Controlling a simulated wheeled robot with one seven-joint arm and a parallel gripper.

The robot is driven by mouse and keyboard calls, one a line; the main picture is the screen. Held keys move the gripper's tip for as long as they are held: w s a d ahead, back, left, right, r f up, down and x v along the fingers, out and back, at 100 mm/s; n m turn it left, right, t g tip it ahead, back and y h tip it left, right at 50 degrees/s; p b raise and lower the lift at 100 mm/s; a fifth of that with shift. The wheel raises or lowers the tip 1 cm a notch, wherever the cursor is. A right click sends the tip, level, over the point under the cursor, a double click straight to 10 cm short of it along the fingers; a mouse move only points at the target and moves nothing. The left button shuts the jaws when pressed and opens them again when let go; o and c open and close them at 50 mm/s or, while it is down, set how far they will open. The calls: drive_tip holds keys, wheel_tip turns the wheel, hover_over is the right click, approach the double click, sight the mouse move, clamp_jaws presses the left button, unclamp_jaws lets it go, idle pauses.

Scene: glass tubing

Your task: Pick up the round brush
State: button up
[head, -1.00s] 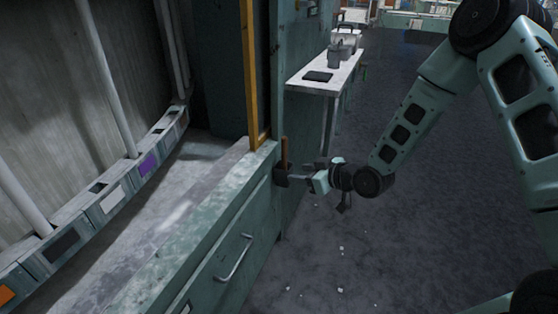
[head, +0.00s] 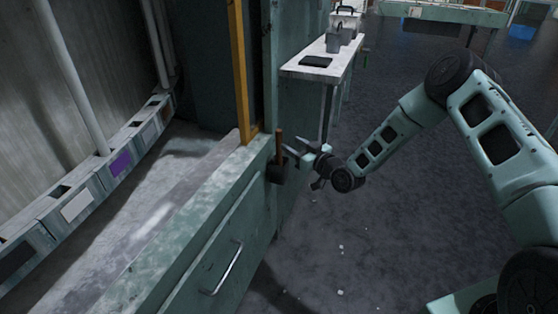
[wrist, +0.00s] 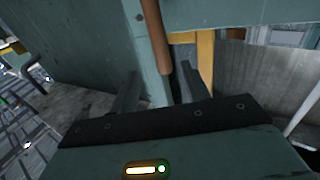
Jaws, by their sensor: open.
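The round brush (head: 279,147) stands upright against the end of the green bench, with a brown handle above a dark, rounded head (head: 276,174). My gripper (head: 294,156) is open just right of the brush, its fingers level with the handle. In the wrist view the brown handle (wrist: 155,35) runs down from the top toward the gap between my two open fingers (wrist: 162,76). Nothing is gripped. The brush head is not clear in the wrist view, and I cannot tell whether a finger touches the handle.
The green bench (head: 190,222) with a drawer handle (head: 228,268) is at the left. A yellow post (head: 240,75) rises just left of the brush. A white side table (head: 325,62) with dark items stands behind. The floor (head: 400,230) at right is mostly open.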

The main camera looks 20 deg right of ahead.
sight(279, 137)
drive_tip(key=x, duration=0.7)
drive_tip(key=shift+a+b, duration=0.2)
drive_tip(key=shift+b, duration=0.1)
drive_tip(key=shift+c, duration=0.4)
clamp_jaws()
